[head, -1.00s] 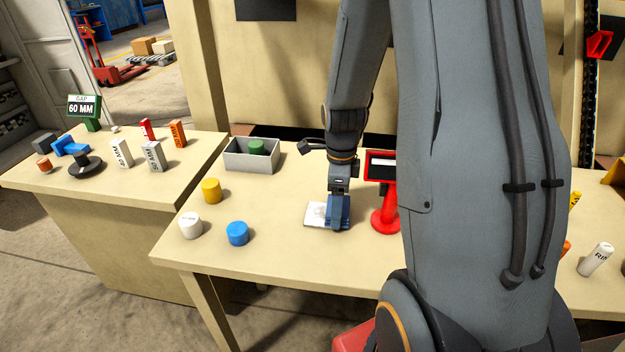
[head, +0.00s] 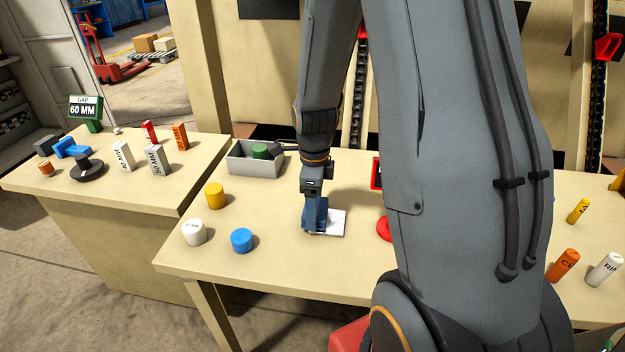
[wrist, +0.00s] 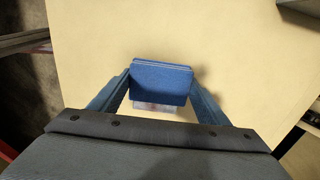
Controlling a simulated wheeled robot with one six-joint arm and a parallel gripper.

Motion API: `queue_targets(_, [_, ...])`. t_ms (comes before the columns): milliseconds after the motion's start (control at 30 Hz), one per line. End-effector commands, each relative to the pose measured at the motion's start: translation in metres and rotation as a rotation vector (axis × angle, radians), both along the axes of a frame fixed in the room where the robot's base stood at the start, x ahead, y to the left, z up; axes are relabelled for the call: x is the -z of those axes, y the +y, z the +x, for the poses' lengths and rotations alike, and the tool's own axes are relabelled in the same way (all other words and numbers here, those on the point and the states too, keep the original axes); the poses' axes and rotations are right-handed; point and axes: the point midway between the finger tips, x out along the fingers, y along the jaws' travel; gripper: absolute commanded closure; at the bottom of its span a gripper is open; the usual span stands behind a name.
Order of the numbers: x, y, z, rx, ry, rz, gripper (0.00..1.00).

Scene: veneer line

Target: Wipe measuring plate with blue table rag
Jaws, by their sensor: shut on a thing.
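My gripper (head: 315,228) points down and is shut on the blue table rag (wrist: 162,82), which looks like a thick folded pad between the two fingers in the wrist view. The measuring plate (head: 334,223) is a small white square lying flat on the table. The rag is at the plate's left part, and the plate's right part is bare. In the wrist view a pale, smudged strip of the plate (wrist: 160,107) shows just below the rag. I cannot tell for certain that the rag touches the plate, as its underside is hidden.
Yellow (head: 215,196), white (head: 195,232) and blue (head: 242,240) cylinders stand left on the table (head: 275,265). A grey bin (head: 240,165) holding a green cylinder is behind. A red stand (head: 384,229) is right of the plate, partly hidden by my arm.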

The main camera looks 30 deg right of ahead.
Motion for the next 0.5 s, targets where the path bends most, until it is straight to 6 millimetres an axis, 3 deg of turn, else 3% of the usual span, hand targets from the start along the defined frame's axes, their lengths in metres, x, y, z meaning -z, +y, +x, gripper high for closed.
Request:
queue_targets(33, [-0.019, 0.0, 0.002, -0.002, -0.011, -0.002, 0.55])
queue_targets(500, [-0.059, 0.001, 0.001, -0.004, -0.007, -0.001, 0.55])
